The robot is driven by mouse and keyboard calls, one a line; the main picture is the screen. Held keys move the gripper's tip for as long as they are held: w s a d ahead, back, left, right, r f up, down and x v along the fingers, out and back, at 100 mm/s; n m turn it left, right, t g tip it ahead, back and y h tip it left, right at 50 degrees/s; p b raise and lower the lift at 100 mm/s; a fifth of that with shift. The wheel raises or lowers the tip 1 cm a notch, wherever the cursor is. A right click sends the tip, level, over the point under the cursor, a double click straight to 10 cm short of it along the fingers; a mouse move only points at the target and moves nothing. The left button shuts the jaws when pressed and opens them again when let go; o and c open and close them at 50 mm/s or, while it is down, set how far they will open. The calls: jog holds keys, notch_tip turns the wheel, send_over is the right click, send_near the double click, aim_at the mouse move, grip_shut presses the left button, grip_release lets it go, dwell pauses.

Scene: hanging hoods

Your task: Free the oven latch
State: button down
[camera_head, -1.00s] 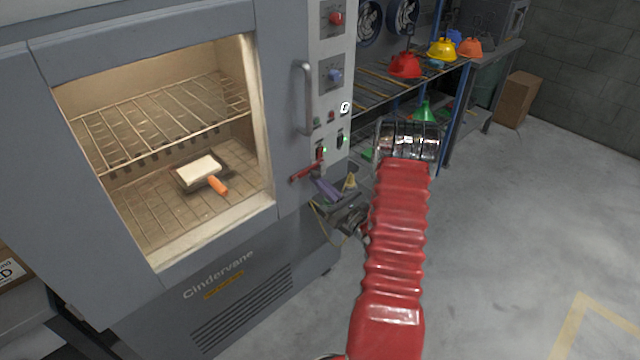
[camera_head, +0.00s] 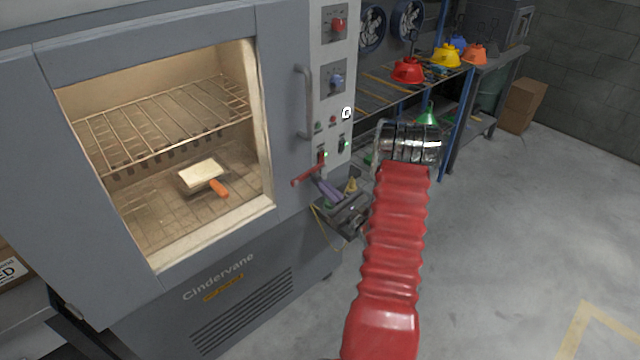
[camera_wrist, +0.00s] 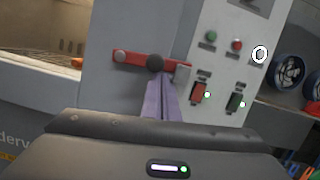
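The oven latch (camera_head: 308,174) is a red bar on the oven's front, below the door handle. In the wrist view the latch (camera_wrist: 130,57) lies nearly level, with a dark round pivot near its middle and a grey block at its right end. My gripper (camera_head: 320,183) has purple fingers, close together just below the latch. In the wrist view my gripper (camera_wrist: 161,82) points up at the bar under the pivot, with no clear gap between the fingers. I cannot tell whether the tips touch the bar. The oven door (camera_head: 285,90) looks closed.
A pale block with an orange handle (camera_head: 203,176) lies inside the oven behind the window. The control panel (camera_wrist: 232,60) has switches and lights right of the latch. A bench with colored hoods (camera_head: 408,70) stands behind. The floor (camera_head: 510,240) at the right is clear.

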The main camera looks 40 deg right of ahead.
jog(key=shift+f, duration=0.1)
notch_tip(320, 180, down, 4)
jog(key=shift+d, duration=0.1)
jog(key=v, duration=1)
dwell(0.3)
jog(key=shift+s+a+f+m+h, duration=0.1)
jog(key=shift+a+f+m+h, duration=0.25)
jog(key=shift+m, duration=0.65)
